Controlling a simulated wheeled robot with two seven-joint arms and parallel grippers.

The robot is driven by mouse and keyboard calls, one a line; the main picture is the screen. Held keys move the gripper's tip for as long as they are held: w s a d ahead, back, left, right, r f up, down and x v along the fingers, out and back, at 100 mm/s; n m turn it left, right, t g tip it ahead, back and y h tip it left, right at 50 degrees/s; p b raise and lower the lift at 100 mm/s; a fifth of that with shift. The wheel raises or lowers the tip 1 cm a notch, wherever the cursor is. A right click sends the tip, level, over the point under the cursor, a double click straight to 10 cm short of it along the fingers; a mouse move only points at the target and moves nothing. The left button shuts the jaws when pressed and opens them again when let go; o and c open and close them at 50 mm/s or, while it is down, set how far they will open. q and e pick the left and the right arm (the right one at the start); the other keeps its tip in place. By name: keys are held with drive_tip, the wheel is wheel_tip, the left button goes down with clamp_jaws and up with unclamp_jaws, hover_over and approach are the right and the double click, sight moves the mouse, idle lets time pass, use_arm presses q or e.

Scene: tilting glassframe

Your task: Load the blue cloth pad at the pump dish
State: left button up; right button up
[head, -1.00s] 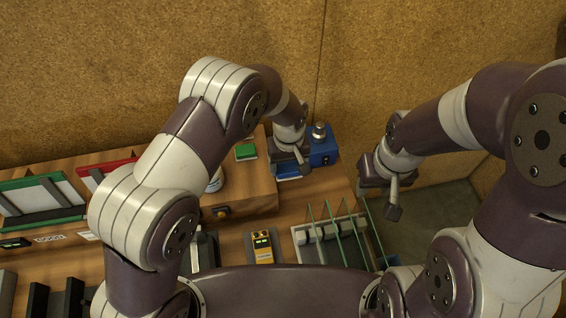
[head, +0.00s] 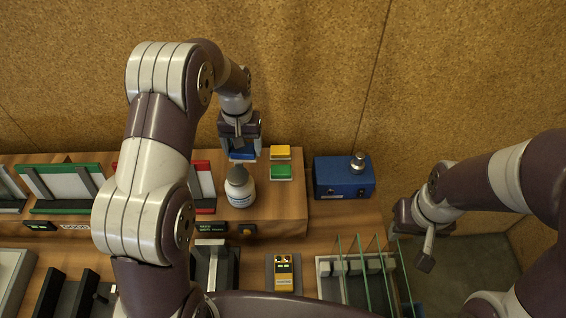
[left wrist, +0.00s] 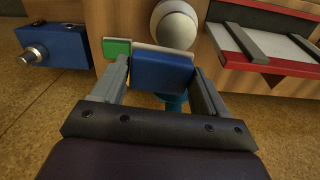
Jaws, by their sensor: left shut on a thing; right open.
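My left gripper (head: 241,139) is shut on the blue cloth pad (head: 242,155). They are at the back of the raised wooden shelf, behind a white bottle (head: 240,190) and left of a yellow pad (head: 280,152). In the left wrist view the blue pad (left wrist: 161,72) spans the space between the two fingers. My right gripper (head: 404,219) is open and empty at the right.
A green pad (head: 280,173) lies in front of the yellow one. A red frame (head: 204,187) and a green frame (head: 62,185) stand left of the bottle. A rack with upright glass panes (head: 360,266) and a yellow device (head: 284,272) are in front.

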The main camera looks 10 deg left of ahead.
sight(234, 160)
use_arm(q)
drive_tip(key=a+m, duration=0.1)
drive_tip(key=s+a+r+m, duration=0.1)
drive_tip(key=m, duration=0.1)
drive_tip(key=shift+s+r+m, duration=0.1)
drive_tip(key=shift+s+m, duration=0.15)
drive_tip(key=shift+m, duration=0.05)
drive_tip(key=shift+s+m, duration=0.3)
drive_tip(key=shift+m, duration=0.6)
drive_tip(key=m, duration=0.2)
drive_tip(key=shift+s+d+m, duration=0.15)
drive_tip(key=shift+s+m, duration=0.05)
drive_tip(key=shift+m, duration=0.1)
wheel_tip(234, 160, down, 6)
drive_tip(key=b, duration=0.5)
drive_tip(key=shift+f, duration=0.3)
